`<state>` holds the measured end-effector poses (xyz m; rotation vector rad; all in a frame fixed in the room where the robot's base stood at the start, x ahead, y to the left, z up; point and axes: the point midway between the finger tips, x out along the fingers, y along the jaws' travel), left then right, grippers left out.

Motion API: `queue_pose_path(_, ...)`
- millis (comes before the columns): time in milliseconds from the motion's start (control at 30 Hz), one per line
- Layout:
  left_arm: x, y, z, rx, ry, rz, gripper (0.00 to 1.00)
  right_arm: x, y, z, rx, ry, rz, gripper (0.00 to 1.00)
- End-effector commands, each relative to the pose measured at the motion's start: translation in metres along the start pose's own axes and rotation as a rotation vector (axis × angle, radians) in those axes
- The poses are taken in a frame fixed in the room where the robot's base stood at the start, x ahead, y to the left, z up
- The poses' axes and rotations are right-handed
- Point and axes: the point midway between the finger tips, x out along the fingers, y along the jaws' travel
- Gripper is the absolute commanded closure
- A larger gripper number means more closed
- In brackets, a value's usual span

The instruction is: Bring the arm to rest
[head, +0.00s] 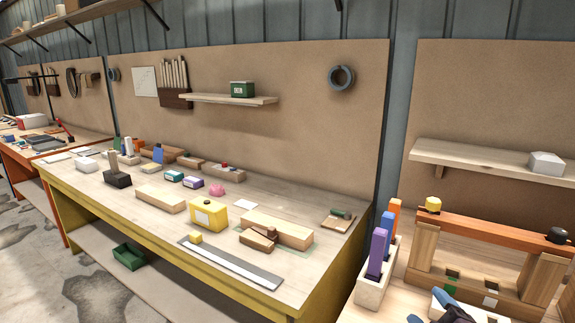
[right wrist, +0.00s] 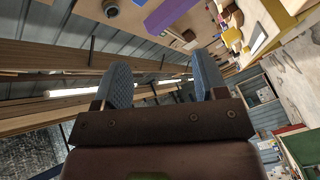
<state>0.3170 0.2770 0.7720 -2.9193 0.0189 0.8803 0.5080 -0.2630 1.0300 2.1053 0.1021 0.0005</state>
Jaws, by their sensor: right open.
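My right gripper (head: 436,309) shows at the bottom edge of the head view, low at the right, in front of the right-hand bench. Only its blue finger pads and a dark part show there; the rest is cut off. In the right wrist view the right gripper (right wrist: 161,66) has its two blue-padded fingers well apart, with nothing between them. My left gripper is in neither view.
Close by stand a pale holder (head: 370,291) with purple, blue and orange upright pieces, and a wooden frame with an orange top bar (head: 490,231). The yellow-framed bench (head: 330,250) carries wood blocks, a yellow box (head: 208,215) and a metal straightedge (head: 232,264).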

Motion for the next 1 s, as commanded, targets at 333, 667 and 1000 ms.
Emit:
queue_pose_path(333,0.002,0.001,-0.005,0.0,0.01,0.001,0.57,-0.121,-0.085,0.076,0.521,-0.66,-0.26,0.34)
queue_pose_path(667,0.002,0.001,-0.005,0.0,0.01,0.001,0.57,-0.202,-0.124,0.085,0.742,-0.982,-0.423,0.34)
queue_pose_path(1000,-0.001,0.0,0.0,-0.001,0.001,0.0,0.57,-0.257,-0.143,0.079,0.871,-1.18,-0.536,0.34)
